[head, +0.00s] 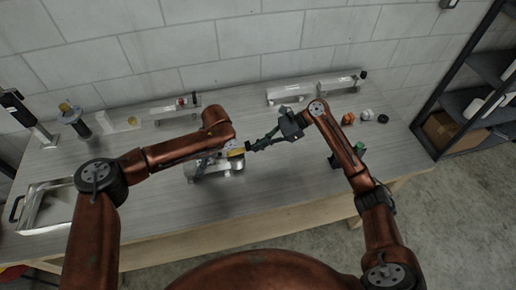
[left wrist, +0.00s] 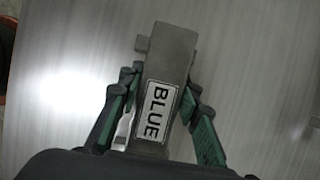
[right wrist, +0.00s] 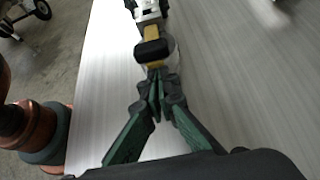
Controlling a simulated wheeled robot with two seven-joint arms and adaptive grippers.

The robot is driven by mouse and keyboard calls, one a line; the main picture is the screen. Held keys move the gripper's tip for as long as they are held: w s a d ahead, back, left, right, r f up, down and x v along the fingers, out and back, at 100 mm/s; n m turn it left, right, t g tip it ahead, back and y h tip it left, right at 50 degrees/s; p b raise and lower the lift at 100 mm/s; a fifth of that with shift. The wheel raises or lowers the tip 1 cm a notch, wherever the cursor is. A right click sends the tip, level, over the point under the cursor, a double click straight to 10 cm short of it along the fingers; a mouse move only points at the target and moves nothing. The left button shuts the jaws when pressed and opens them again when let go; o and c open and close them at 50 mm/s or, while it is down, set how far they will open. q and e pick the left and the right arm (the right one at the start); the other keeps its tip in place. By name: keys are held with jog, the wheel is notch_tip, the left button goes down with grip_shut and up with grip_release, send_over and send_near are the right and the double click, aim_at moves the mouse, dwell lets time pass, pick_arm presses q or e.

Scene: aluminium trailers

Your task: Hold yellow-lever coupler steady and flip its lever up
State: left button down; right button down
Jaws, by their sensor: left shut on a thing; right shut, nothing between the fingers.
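The coupler (head: 222,167) is a grey metal body lying on the table in the head view, with a yellow lever (right wrist: 152,31) ending in a black grip (right wrist: 152,50). In the left wrist view, my left gripper (left wrist: 160,82) is shut on a grey metal body (left wrist: 167,50) with a plate reading "BLUE". In the head view my left forearm partly hides this gripper and the coupler. My right gripper (right wrist: 157,76) is shut and empty, its fingertips close to the lever's black grip. It also shows in the head view (head: 254,147). I cannot tell whether they touch.
A metal tray (head: 52,205) sits at the left table end. Metal rails (head: 300,91) and a dark upright cylinder (head: 76,124) stand along the back. Small orange and white items (head: 366,114) lie at the right. A dark shelf (head: 480,105) stands beyond. The front table strip is clear.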

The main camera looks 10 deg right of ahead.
aim_at(239, 151)
jog(key=shift+h, duration=0.9)
jog(key=a+r, duration=0.1)
jog(key=r, duration=0.1)
jog(key=a+r, duration=0.1)
jog(key=r, duration=0.2)
jog(key=a+r, duration=0.2)
jog(key=shift+r, duration=0.2)
pick_arm(q)
jog(key=c, duration=2.7)
grip_release()
jog(key=shift+c, duration=0.2)
pick_arm(e)
jog(key=shift+a+r, duration=0.5)
jog(key=shift+a, duration=0.2)
jog(key=shift+a+r, duration=0.45)
jog(key=shift+a, duration=0.2)
pick_arm(q)
jog(key=shift+d, duration=0.1)
pick_arm(e)
jog(key=shift+s+a, duration=0.1)
jog(key=shift+a, duration=0.2)
pick_arm(q)
jog(key=shift+d, duration=0.15)
pick_arm(e)
jog(key=shift+a, duration=0.1)
